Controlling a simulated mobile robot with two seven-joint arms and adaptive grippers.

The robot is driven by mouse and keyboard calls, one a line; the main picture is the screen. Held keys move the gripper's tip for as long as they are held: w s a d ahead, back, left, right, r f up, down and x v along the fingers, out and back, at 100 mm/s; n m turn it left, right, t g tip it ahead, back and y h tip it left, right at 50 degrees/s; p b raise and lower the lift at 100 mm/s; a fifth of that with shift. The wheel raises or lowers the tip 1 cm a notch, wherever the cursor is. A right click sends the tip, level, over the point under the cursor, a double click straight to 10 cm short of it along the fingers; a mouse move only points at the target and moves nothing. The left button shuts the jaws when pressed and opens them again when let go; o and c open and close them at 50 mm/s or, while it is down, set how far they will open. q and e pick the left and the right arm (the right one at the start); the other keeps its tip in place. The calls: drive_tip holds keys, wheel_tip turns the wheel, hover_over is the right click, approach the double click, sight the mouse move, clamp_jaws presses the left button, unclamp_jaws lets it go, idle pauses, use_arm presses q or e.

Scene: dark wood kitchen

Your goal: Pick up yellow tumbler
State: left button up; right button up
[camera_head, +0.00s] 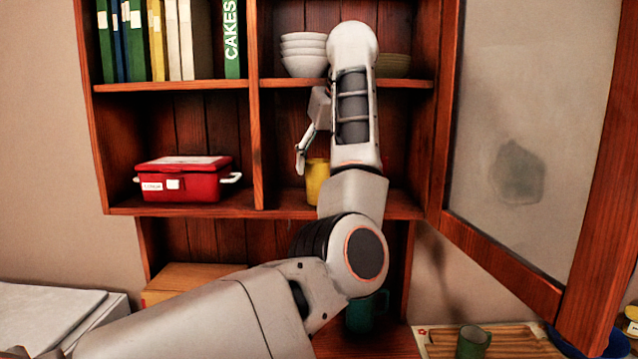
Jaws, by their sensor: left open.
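The yellow tumbler (316,181) stands on the middle shelf of the wooden cabinet, in the right-hand compartment. My left arm covers its right side. My left gripper (306,152) is in front of this compartment, just above and beside the tumbler's left edge. One finger shows, pointing down. The other finger is hidden behind my arm. The gripper is open and I see nothing held in it. I cannot tell whether the finger touches the tumbler. My right gripper is not in view.
A red box (187,183) sits in the left compartment. White bowls (303,55) and books (170,40) fill the shelf above. A vertical divider (255,130) stands left of my gripper. The open glass door (530,150) is at right. A green mug (473,342) stands below.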

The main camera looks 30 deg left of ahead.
sight(319, 186)
use_arm(q)
drive_tip(key=shift+d+x, duration=0.15)
drive_tip(key=shift+x, duration=1.8)
drive_tip(key=shift+d+x, duration=0.2)
drive_tip(key=shift+x, duration=1.75)
drive_tip(key=shift+f, duration=0.15)
drive_tip(key=c, duration=1.2)
